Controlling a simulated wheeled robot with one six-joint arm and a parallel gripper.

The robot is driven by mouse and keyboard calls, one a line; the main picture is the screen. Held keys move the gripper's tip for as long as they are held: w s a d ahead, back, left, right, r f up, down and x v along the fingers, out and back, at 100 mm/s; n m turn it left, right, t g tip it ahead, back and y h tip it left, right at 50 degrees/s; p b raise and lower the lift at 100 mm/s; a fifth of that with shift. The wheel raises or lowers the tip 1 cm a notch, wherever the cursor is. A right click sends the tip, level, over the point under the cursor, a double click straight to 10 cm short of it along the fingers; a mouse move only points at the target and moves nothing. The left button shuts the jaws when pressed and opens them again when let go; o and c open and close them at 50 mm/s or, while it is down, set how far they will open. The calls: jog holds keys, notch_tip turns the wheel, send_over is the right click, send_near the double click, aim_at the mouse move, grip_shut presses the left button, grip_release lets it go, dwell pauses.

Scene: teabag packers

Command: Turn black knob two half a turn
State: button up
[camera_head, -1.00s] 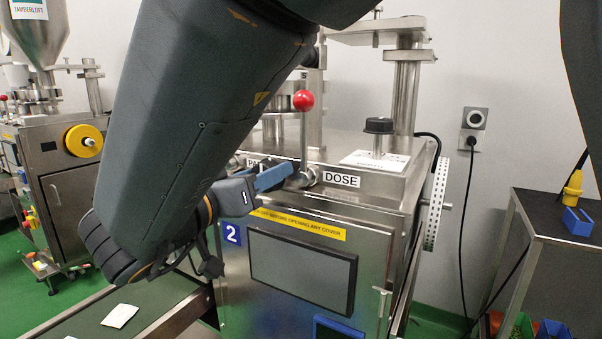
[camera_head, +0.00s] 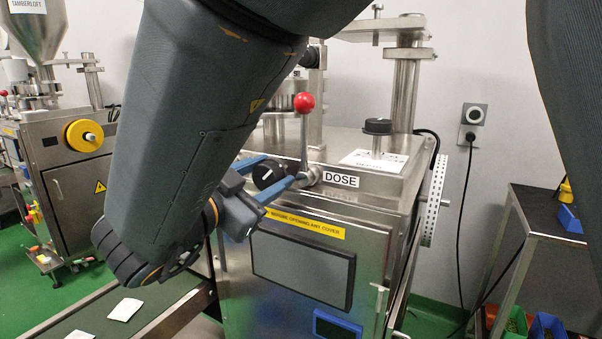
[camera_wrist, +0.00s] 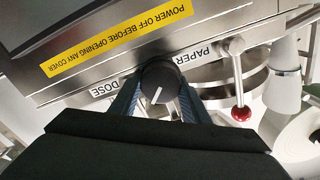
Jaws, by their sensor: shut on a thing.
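The black knob (camera_head: 268,174) sits on the upper front of the steel machine (camera_head: 400,187), left of the DOSE label (camera_head: 341,180). My gripper (camera_head: 277,172) has its two blue fingers on opposite sides of the knob, shut on it. In the wrist view the knob (camera_wrist: 160,84) shows between the fingers (camera_wrist: 158,100), with a white pointer line slanting across its face. The PAPER label (camera_wrist: 195,53) lies on its other side there. The number 2 sign is hidden behind my arm in the head view.
A red-balled lever (camera_head: 304,103) rises close beside the gripper. A second black knob (camera_head: 377,126) stands on a post on the machine top. A screen (camera_head: 303,270) is below the yellow warning strip (camera_head: 306,224). A conveyor (camera_head: 160,312) carries white packets at lower left.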

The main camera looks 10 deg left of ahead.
jog(key=m, duration=0.2)
jog(key=m+b, duration=0.1)
jog(key=m, duration=0.1)
jog(key=shift+s+d+f+m, duration=0.1)
jog(key=shift+d+m, duration=0.05)
jog(key=shift+m, duration=0.25)
